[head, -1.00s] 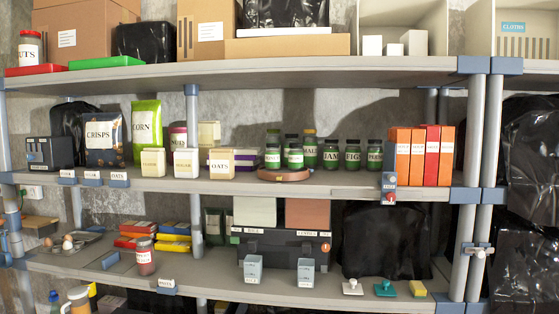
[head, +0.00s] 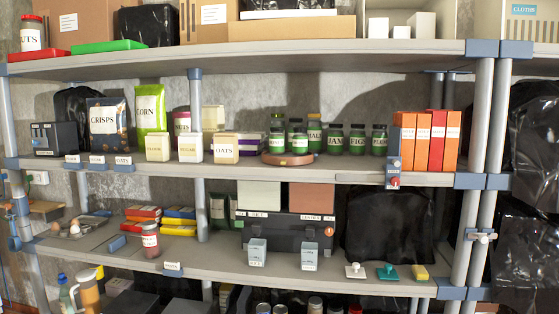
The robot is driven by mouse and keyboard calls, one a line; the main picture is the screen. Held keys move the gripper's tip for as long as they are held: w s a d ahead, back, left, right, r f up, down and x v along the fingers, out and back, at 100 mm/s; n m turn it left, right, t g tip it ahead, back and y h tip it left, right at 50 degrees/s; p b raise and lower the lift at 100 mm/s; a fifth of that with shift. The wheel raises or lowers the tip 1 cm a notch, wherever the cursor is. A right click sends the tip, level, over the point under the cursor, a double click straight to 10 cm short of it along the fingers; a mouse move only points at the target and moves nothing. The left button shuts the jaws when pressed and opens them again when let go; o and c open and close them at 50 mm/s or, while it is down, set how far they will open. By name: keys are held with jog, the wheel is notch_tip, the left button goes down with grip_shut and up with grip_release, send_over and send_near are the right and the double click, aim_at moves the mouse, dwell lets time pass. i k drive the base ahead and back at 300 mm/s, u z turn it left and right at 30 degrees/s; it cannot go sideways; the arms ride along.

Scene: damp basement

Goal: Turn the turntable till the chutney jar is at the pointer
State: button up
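The turntable (head: 288,160) is a low round reddish-brown disc on the middle shelf. Several dark green jars with white labels stand on it, among them a front-left jar (head: 276,147), a front-right jar (head: 299,143) and a taller right-hand jar (head: 314,134). Their labels are too small to read surely, so I cannot tell which is the chutney jar. I cannot make out the pointer. My gripper is not in view.
A jam jar (head: 335,140), a figs jar (head: 357,140) and another green jar (head: 379,140) stand right of the turntable. An oats box (head: 226,149) stands close on its left. Orange and red boxes (head: 437,140) stand farther right. The upper shelf (head: 270,56) runs above.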

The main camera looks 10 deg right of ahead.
aim_at(288, 159)
jog(key=z, duration=0.15)
jog(key=i, duration=1.15)
jog(key=u, duration=0.25)
